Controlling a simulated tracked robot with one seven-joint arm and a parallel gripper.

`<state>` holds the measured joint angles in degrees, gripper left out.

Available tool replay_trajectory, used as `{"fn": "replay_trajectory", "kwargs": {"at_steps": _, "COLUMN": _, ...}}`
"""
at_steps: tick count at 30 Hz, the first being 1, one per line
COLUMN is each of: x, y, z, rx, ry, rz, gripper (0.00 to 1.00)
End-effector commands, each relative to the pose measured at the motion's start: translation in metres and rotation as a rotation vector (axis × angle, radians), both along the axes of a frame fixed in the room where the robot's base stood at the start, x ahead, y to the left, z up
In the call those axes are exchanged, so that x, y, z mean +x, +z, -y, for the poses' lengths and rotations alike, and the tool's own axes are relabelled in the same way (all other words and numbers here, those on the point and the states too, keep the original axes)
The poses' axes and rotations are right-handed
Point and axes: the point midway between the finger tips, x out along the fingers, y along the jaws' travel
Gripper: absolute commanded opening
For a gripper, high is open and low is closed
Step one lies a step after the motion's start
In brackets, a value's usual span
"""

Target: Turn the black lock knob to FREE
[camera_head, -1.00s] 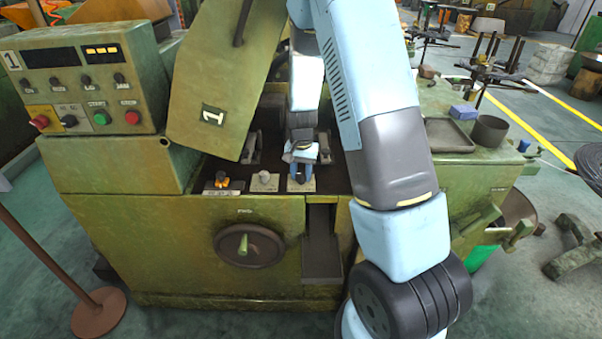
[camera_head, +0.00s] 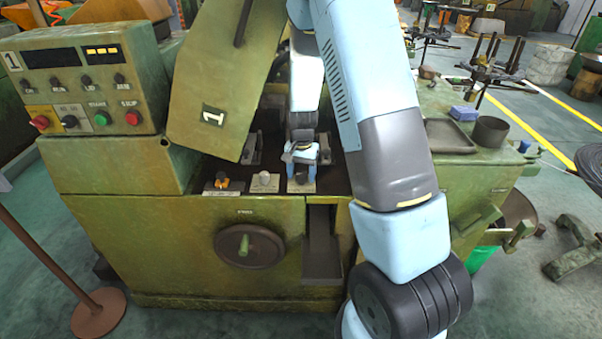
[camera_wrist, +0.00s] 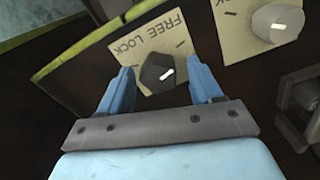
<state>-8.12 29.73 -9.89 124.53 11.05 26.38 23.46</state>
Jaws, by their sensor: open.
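The black lock knob (camera_wrist: 158,74) sits on a cream plate lettered FREE and LOCK (camera_wrist: 150,38), which reads upside down in the wrist view. A white pointer mark shows on the knob's right side; I cannot tell which word it matches. My gripper (camera_wrist: 160,66) is open, with one blue finger left of the knob and one right of it, and gaps on both sides. In the head view my gripper (camera_head: 301,156) is just above and behind the dark knob (camera_head: 300,178), at the right end of the row of knobs.
A grey knob (camera_wrist: 277,22) on its own plate is beside the lock knob. An orange knob (camera_head: 222,181) is farther left. A raised green cover (camera_head: 215,110) leans left of my arm. A handwheel (camera_head: 249,246) is on the front face. Dark metal fittings (camera_wrist: 300,95) stand close by.

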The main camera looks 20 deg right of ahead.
Motion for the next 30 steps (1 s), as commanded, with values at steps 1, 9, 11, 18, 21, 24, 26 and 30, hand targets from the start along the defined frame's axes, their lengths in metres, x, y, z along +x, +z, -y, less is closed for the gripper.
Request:
{"fn": "replay_trajectory", "kwargs": {"at_steps": 1, "x": 0.000, "y": 0.000, "z": 0.000, "rx": 0.001, "ry": 0.000, "rz": -0.001, "gripper": 0.64}}
{"fn": "replay_trajectory", "kwargs": {"at_steps": 9, "x": 0.000, "y": 0.016, "z": 0.000, "rx": 0.000, "ry": 0.000, "rz": 0.000, "gripper": 0.64}}
{"fn": "replay_trajectory", "kwargs": {"at_steps": 11, "x": 0.000, "y": 0.025, "z": 0.000, "rx": 0.001, "ry": 0.000, "rz": 0.002, "gripper": 0.64}}
{"fn": "replay_trajectory", "kwargs": {"at_steps": 18, "x": 0.001, "y": 0.071, "z": 0.000, "rx": 0.001, "ry": 0.000, "rz": 0.003, "gripper": 0.64}}
{"fn": "replay_trajectory", "kwargs": {"at_steps": 21, "x": 0.001, "y": 0.091, "z": 0.000, "rx": 0.001, "ry": 0.001, "rz": 0.003, "gripper": 0.64}}
{"fn": "replay_trajectory", "kwargs": {"at_steps": 24, "x": 0.001, "y": 0.108, "z": 0.000, "rx": 0.000, "ry": 0.000, "rz": 0.001, "gripper": 0.64}}
{"fn": "replay_trajectory", "kwargs": {"at_steps": 26, "x": 0.001, "y": 0.116, "z": 0.000, "rx": 0.001, "ry": 0.000, "rz": 0.002, "gripper": 0.64}}
{"fn": "replay_trajectory", "kwargs": {"at_steps": 30, "x": 0.001, "y": 0.130, "z": 0.000, "rx": 0.001, "ry": 0.001, "rz": 0.001, "gripper": 0.64}}
